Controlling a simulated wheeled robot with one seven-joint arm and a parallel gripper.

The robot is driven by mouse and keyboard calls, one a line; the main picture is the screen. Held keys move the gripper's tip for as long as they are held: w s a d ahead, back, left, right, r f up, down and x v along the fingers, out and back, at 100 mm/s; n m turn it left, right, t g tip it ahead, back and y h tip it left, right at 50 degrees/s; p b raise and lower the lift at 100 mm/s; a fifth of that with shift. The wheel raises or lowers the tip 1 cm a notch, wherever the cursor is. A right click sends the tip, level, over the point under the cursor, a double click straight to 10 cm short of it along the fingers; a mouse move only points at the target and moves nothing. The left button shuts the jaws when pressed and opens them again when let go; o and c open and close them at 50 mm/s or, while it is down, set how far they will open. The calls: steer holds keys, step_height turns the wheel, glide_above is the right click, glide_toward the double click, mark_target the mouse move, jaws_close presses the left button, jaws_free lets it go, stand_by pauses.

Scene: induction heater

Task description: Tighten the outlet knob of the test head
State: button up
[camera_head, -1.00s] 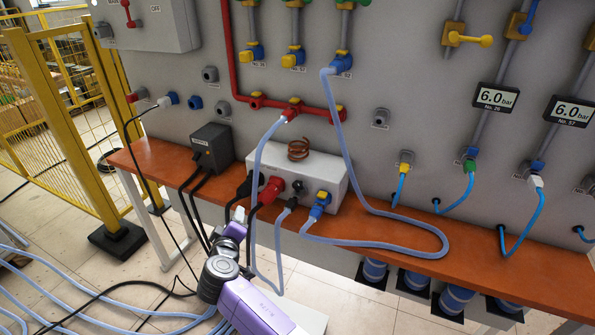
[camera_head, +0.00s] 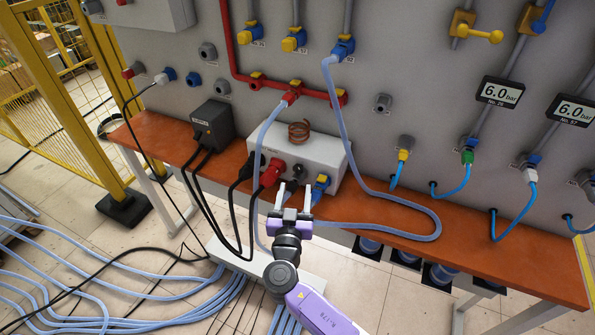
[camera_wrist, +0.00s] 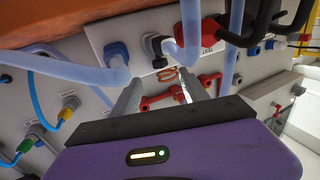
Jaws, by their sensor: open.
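The test head, a white box (camera_head: 322,150) with a copper coil (camera_head: 299,131) on top, stands on the orange bench. Its front has a red connector (camera_head: 270,174), a dark fitting and a blue fitting (camera_head: 320,187). In the wrist view the dark fitting (camera_wrist: 155,45) has a pale hose curving from it and lies beside the blue fitting (camera_wrist: 117,52).
Pale hoses loop over the bench (camera_head: 395,212) and down past my gripper. Black cables (camera_head: 215,222) hang at the left from a black box (camera_head: 213,122). The grey panel (camera_head: 430,60) with pipes and gauges stands behind. A yellow fence (camera_head: 70,100) is at the left.

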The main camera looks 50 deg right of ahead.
mark_target(298, 172)
steer(key=p+x, duration=0.1)
steer(key=x, duration=0.6)
steer(key=shift+w+d+p, duration=0.15)
steer(key=shift+p, duration=0.2)
jaws_close()
